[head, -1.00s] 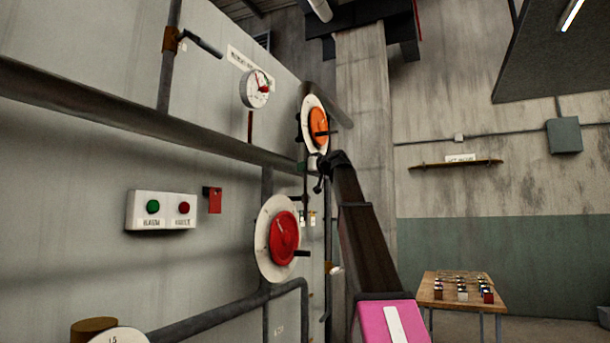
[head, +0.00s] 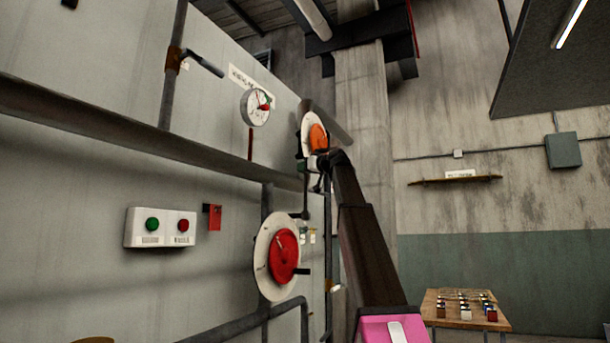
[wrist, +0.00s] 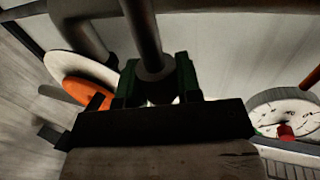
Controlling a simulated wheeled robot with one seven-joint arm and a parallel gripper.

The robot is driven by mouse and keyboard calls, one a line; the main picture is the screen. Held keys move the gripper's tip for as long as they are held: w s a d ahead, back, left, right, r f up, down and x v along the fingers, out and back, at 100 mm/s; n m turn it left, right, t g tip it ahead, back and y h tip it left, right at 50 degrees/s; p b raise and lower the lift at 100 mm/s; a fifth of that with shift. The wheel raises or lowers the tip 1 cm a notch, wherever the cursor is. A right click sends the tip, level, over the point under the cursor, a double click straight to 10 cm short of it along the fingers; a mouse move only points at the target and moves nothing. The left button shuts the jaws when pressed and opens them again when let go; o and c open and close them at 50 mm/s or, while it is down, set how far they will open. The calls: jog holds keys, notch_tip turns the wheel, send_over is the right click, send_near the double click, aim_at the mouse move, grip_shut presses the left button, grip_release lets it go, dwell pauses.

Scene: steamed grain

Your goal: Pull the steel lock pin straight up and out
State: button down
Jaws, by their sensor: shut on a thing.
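My gripper (head: 316,163) is at the far end of my arm, just below the orange handwheel (head: 317,137) on its white disc. In the wrist view its green fingers (wrist: 157,84) stand either side of a grey metal rod with a round, thicker end. I take this rod for the steel lock pin (wrist: 143,30). The fingers are shut on it. The rod runs up out of the top of the picture. Its lower part is hidden behind the gripper body. In the head view the pin is too small to make out.
A pressure gauge (head: 255,107) is on the wall, left of the gripper. A red handwheel (head: 283,255) is below it, near a green and red button box (head: 160,228). A thick pipe (head: 130,133) crosses the wall. A wooden table (head: 447,313) with small blocks stands at right.

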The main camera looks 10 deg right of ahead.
jog(key=shift+r, duration=2.7)
